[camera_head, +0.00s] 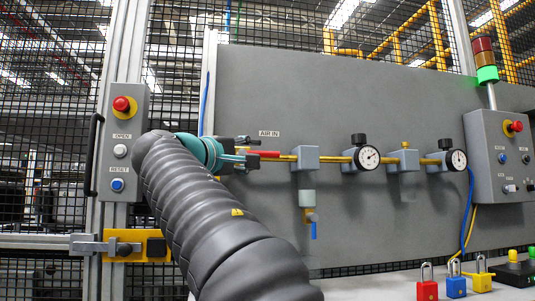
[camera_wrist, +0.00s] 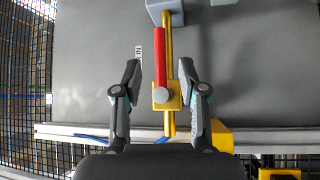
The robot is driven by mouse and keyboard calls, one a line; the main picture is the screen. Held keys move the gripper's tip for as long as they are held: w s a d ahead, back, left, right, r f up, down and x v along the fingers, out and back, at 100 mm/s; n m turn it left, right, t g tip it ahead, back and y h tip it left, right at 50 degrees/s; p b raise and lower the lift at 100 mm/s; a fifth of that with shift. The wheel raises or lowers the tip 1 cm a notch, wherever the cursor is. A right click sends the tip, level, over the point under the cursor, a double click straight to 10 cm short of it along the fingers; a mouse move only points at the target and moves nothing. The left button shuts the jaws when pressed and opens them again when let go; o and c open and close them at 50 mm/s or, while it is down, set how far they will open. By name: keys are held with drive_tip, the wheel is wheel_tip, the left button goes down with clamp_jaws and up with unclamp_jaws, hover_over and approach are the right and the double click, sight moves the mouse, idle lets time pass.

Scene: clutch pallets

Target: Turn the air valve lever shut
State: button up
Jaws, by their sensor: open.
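The air valve has a red lever (camera_wrist: 160,55) that lies in line with the brass pipe (camera_wrist: 168,35), seen in the wrist view. Its yellow valve body (camera_wrist: 172,98) has a round grey pivot cap. My gripper (camera_wrist: 160,72) is open, with one finger on each side of the lever and a visible gap to both. In the head view the lever's red end (camera_head: 265,153) shows just right of my gripper (camera_head: 250,156), below the AIR IN label. The valve body is mostly hidden there by my gripper.
The pipe runs right along the grey panel (camera_head: 330,90) through a filter (camera_head: 305,158) and two gauges (camera_head: 367,158). A button box (camera_head: 121,140) stands left of my arm. Red, blue and yellow padlocks (camera_head: 428,290) stand at the lower right.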

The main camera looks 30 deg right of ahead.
sight(266, 154)
drive_tip(key=p+x, duration=0.1)
drive_tip(key=x, duration=0.6)
drive_tip(key=shift+w+d, duration=0.25)
clamp_jaws()
